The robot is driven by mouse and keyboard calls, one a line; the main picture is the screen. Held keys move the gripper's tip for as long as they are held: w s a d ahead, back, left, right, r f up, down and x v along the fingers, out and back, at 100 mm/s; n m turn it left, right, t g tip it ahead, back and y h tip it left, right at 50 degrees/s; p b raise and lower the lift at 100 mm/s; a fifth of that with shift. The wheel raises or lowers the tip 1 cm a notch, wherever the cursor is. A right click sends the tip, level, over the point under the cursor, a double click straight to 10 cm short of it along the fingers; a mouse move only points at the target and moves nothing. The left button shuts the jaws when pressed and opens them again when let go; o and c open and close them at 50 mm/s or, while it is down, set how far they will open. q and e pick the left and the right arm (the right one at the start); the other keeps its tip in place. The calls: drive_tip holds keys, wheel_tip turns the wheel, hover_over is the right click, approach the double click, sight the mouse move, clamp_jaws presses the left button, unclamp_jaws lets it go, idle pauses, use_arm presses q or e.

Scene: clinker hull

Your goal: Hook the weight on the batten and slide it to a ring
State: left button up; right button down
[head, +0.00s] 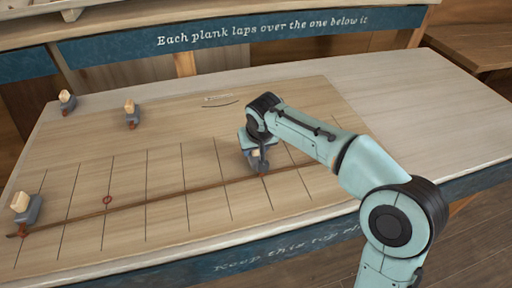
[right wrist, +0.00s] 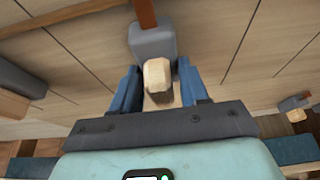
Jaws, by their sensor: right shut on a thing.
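The batten (head: 180,192) is a thin brown strip lying across the ruled board. My right gripper (head: 257,146) is shut on a grey weight with a pale wooden knob, low over the batten's right part. In the right wrist view the held weight (right wrist: 153,42) sits between the blue fingers, its front end at the brown batten (right wrist: 146,12); whether the hook grips it I cannot tell. A red ring mark (head: 107,199) shows on the batten at left. Another weight (head: 27,208) stands at the batten's left end. My left gripper is not in view.
Two more weights, one at the far left corner (head: 67,101) and one right of it (head: 131,113), stand on the board (head: 185,117). A small curved drawing (head: 219,100) marks the board. A lettered blue rail (head: 262,36) runs behind. The table's right side is clear.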

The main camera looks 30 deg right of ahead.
drive_tip(key=shift+w+d+r+p, duration=0.1)
drive_tip(key=shift+w+d+p, duration=0.15)
drive_tip(key=shift+w+p, duration=0.6)
drive_tip(key=shift+w+d+r+p, duration=0.1)
drive_tip(key=shift+w+d+p, duration=0.15)
drive_tip(key=shift+w+p, duration=0.6)
use_arm(q)
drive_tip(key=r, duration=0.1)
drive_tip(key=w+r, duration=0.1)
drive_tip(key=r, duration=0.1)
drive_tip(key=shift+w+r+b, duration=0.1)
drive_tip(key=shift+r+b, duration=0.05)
drive_tip(key=shift+b, duration=0.15)
use_arm(e)
drive_tip(key=shift+w, duration=0.3)
drive_tip(key=shift+f, duration=0.2)
drive_tip(key=shift+c, duration=2.4)
unclamp_jaws()
drive_tip(key=shift+s+f, duration=0.15)
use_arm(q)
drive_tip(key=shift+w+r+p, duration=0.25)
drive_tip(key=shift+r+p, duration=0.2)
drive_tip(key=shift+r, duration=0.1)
use_arm(e)
drive_tip(key=v, duration=1.3)
drive_tip(key=shift+s+r, duration=0.15)
drive_tip(key=shift+r, duration=0.1)
drive_tip(key=shift+a+r, duration=0.1)
